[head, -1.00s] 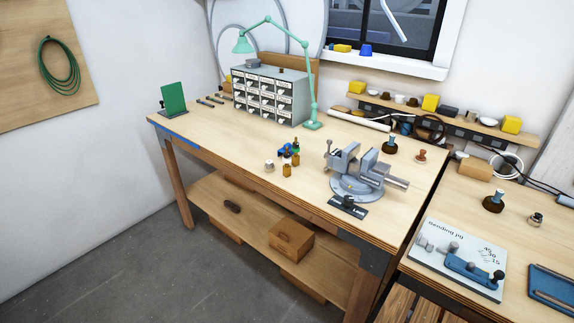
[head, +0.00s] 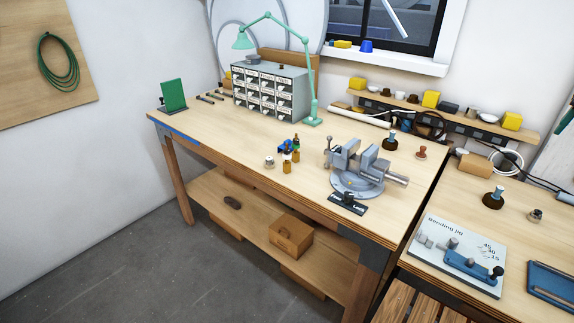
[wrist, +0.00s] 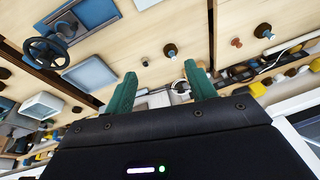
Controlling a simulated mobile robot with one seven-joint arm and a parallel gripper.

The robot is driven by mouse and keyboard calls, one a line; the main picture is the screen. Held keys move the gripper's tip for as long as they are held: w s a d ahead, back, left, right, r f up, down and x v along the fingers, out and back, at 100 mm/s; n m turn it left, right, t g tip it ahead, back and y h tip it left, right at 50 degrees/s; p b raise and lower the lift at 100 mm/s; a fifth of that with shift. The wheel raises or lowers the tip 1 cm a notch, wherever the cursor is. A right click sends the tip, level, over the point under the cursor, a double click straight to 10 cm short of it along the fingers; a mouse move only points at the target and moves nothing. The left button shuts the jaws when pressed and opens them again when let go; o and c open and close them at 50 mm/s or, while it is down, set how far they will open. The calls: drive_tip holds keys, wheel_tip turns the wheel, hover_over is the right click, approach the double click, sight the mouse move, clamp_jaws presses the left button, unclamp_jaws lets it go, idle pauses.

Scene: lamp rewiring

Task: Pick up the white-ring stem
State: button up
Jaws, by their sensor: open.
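My gripper (wrist: 160,90) shows in the wrist view with two green fingers, open, with nothing between them in its grasp. It is not visible in the head view. Two dark-based stems with blue-grey tops stand apart: one on the main bench (head: 390,142) behind the vise, one on the right bench (head: 493,199). Two such dark-based stems also show beyond the fingers in the wrist view, one at the upper right (wrist: 263,30) and one near the middle (wrist: 170,50). A white ring cannot be made out on either, so I cannot tell which is the white-ring stem.
The grey vise (head: 357,172) stands on the main bench. A reddish stem (head: 421,153) is to its right, and small bottles (head: 287,162) are to its left. The right bench holds the bending jig (head: 460,255), a blue tray (head: 551,283) and a small brown fitting (head: 535,215).

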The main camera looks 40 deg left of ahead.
drive_tip(key=w+a+r+m+g, duration=0.1)
drive_tip(key=w+a, duration=0.3)
drive_tip(key=a, duration=0.6)
drive_tip(key=w+a, duration=0.5)
drive_tip(key=a, duration=0.4)
drive_tip(key=a+f+m+g, duration=0.1)
drive_tip(key=a+f+m, duration=0.15)
drive_tip(key=a, duration=1.65)
drive_tip(key=m+g+h, duration=0.1)
drive_tip(key=m, duration=0.1)
approach(287, 149)
drive_tip(key=shift+n, duration=0.25)
drive_tip(key=f, duration=0.2)
drive_tip(key=w+f, duration=0.1)
drive_tip(key=f, duration=0.2)
drive_tip(key=shift+w+f, duration=0.2)
drive_tip(key=shift+f, duration=0.05)
drive_tip(key=shift+s+a+f, duration=0.1)
drive_tip(key=shift+s+f, duration=0.1)
drive_tip(key=shift+f, duration=1.05)
drive_tip(key=shift+s+a+f, duration=0.1)
drive_tip(key=shift+s+f, duration=0.1)
drive_tip(key=shift+f, duration=1.05)
clamp_jaws()
